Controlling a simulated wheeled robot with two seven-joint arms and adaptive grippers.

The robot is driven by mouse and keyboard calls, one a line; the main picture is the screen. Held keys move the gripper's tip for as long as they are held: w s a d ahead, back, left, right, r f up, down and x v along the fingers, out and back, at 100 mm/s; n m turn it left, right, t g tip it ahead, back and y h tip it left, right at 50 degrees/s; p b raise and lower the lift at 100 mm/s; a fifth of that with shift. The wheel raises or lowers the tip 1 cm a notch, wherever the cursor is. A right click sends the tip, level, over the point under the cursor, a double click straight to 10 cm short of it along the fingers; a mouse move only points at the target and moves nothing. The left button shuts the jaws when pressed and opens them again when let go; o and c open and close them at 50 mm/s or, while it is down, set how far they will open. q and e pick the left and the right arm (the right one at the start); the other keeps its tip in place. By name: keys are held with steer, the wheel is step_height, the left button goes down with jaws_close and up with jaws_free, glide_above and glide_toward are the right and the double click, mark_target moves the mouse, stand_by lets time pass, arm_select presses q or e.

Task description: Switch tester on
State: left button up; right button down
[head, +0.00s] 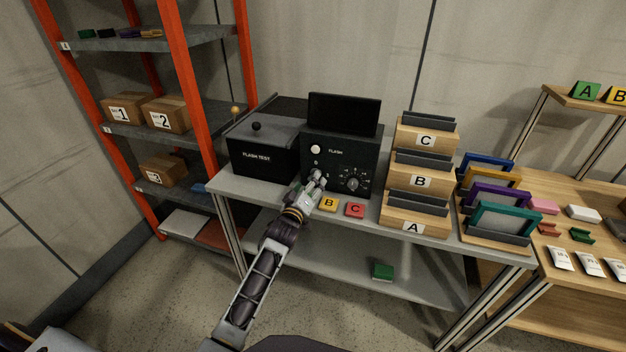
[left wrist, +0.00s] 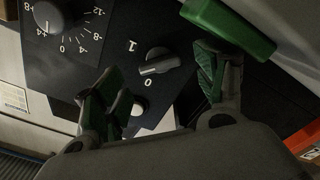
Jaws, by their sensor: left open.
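In the left wrist view a rotary switch (left wrist: 157,65) marked 1 and 0 lies between and beyond the open fingers of my left gripper (left wrist: 160,95), apparently untouched. Its white mark lies on the side of the two numbers, seemingly nearer 0. The dial (left wrist: 48,15) and white button (left wrist: 138,108) also show there. My right gripper is out of view.
A FLASH TEST box (head: 262,150) stands left of the tester. Yellow B (head: 329,204) and red C (head: 355,210) tiles lie in front. A green piece (left wrist: 228,25) is close to one finger. Stepped A, B, C holders (head: 415,205) stand right on the grey table (head: 450,238).

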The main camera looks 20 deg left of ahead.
arm_select(q)
steer(key=shift+w, duration=1.9)
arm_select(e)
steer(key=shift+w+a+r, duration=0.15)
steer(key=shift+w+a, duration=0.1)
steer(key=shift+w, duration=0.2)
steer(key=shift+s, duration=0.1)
arm_select(q)
steer(key=shift+c, duration=0.7)
steer(key=c, duration=0.9)
